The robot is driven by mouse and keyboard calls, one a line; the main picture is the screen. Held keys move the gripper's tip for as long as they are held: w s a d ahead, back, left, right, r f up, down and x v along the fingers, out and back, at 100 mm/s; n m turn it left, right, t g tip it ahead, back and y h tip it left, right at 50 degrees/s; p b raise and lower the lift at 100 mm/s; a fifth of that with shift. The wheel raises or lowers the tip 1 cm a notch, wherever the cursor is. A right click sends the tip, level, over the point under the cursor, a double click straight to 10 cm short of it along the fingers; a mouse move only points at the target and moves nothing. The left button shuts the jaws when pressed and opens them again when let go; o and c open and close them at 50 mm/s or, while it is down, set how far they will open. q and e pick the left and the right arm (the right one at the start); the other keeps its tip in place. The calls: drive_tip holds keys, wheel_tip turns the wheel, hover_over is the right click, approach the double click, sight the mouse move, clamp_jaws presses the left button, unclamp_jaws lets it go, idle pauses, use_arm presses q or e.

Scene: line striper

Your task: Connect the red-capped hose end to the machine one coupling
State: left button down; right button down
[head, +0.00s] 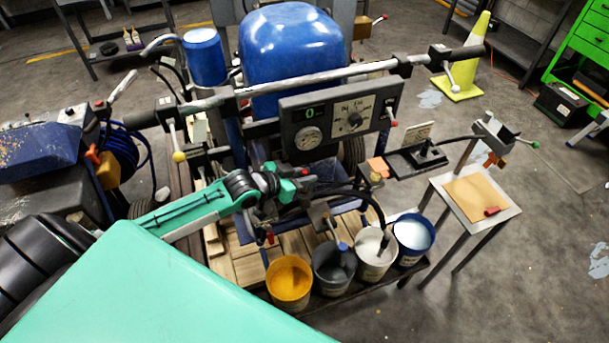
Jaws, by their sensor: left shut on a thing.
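My left gripper (292,184) reaches in from the left and is shut in front of the machine's control panel (338,118). A small red part (303,171) shows at its fingers. A black hose (357,194) arches from beside the fingers down to the white bucket. The gripper appears shut on the red-capped hose end, but the grip is small and partly hidden. I cannot pick out the machine one coupling with certainty. My right gripper is not in view.
A yellow bucket (289,285), a grey bucket (333,271), a white bucket (375,257) and a blue-and-white bucket (412,242) stand below the gripper. The handlebar (330,73) crosses behind it. A small stand (474,224) and a yellow cone (470,60) are right.

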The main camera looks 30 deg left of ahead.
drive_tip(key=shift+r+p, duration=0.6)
drive_tip(key=shift+p, duration=0.1)
idle(1.3)
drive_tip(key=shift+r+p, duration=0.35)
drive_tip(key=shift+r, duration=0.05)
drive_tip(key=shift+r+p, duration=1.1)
idle(3.7)
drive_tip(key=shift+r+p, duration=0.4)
idle(0.4)
